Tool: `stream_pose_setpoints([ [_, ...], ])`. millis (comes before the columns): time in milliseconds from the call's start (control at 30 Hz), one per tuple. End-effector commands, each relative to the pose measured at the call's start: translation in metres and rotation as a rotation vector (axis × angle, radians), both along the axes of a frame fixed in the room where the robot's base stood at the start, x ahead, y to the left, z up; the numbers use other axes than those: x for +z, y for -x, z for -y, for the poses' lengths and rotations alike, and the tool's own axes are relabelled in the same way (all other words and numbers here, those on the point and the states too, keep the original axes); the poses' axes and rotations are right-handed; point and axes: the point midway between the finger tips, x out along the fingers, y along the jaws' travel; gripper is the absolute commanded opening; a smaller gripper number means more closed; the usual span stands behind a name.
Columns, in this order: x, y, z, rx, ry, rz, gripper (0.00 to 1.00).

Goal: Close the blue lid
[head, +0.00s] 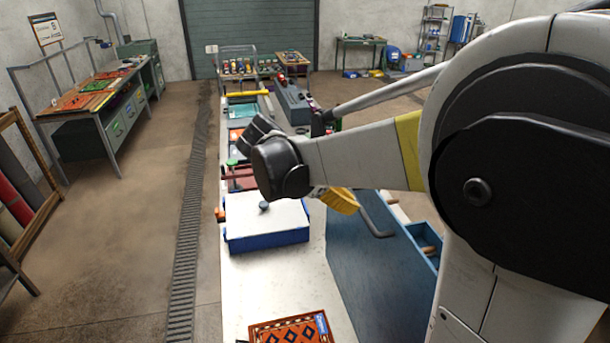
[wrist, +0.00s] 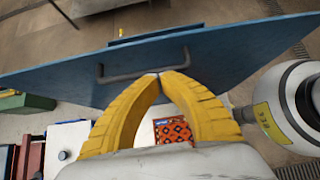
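The blue lid (head: 368,268) is a broad flat panel at the right side of the white bench, with a blue box edge (head: 425,240) showing beyond it. The lid stands open, and part of that box shows past its right edge. A grey bar handle (head: 381,227) is on the lid. In the wrist view the lid (wrist: 225,52) spans the picture and its handle (wrist: 125,77) lies just behind my fingertips. My gripper (wrist: 160,75) has yellow fingers with their tips together. Whether they touch the handle, I cannot tell. My arm hides part of the area.
A blue box with a white top (head: 265,220) sits on the white bench (head: 265,285) to the left. An orange patterned crate (head: 290,330) is at the near end. Several tools and trays crowd the bench's far end. Open floor (head: 110,225) lies left of the bench.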

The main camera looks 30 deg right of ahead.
Motion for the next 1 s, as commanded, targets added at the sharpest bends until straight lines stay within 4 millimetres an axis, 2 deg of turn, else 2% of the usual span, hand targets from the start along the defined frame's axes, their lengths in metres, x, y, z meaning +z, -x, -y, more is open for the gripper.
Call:
stream_pose_setpoints([
  [167,-0.024,0.008,0.026,-0.004,0.001,0.0,0.0],
  [300,-0.021,0.014,0.047,-0.004,0.001,0.0,0.0],
  [400,-0.022,0.015,0.056,-0.003,0.001,0.001,0.0],
  [1000,-0.023,0.016,0.068,-0.004,-0.01,0.003,0.0],
])
